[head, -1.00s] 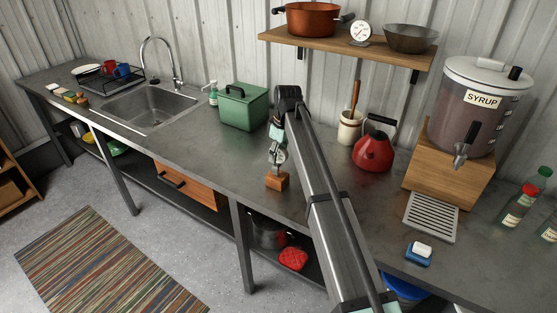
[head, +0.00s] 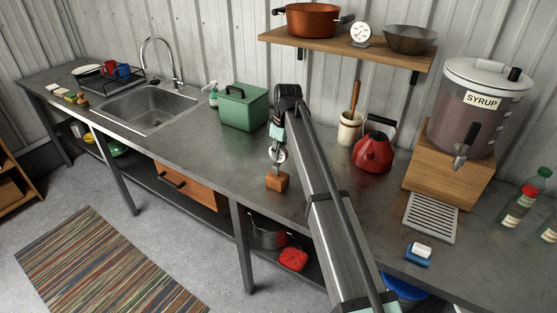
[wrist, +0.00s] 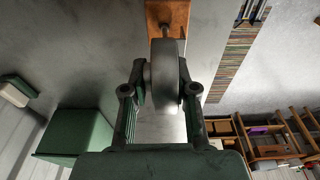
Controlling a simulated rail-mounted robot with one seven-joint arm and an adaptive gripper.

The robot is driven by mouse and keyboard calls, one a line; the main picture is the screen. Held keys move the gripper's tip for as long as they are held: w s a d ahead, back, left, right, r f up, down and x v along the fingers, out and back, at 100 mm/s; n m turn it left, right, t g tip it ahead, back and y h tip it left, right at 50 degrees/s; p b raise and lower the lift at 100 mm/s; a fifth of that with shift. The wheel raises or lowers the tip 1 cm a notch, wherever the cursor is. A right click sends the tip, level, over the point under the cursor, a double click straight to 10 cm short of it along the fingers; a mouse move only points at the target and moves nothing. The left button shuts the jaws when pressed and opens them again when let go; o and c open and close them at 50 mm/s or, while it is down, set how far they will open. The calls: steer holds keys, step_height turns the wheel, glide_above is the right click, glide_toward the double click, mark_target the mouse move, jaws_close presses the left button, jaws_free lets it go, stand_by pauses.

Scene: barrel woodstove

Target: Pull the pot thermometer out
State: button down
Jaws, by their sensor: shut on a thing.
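The pot thermometer, a round dial on a thin metal stem, shows edge-on in the wrist view (wrist: 166,75) and below my arm in the head view (head: 279,155). A small wooden block (head: 276,181) stands under it on the counter; it also shows in the wrist view (wrist: 160,12). The stem runs from the dial to the block; how deep its tip sits is hidden. My gripper (head: 276,149) points down over the block. In the wrist view its two fingers (wrist: 164,92) are shut on the dial, one on each side.
A green metal box (head: 244,107) stands behind and left of my gripper. A utensil crock (head: 350,128) and red kettle (head: 374,151) stand to the right. A wooden shelf (head: 340,50) is above. The counter (head: 215,150) left of the block is clear.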

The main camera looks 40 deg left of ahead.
steer(key=shift+r+p, duration=0.35)
steer(key=shift+r, duration=0.4)
stand_by(0.7)
steer(key=shift+r+p, duration=0.6)
steer(key=shift+r, duration=0.9)
steer(key=shift+r+p, duration=0.7)
steer(key=shift+r, duration=0.7)
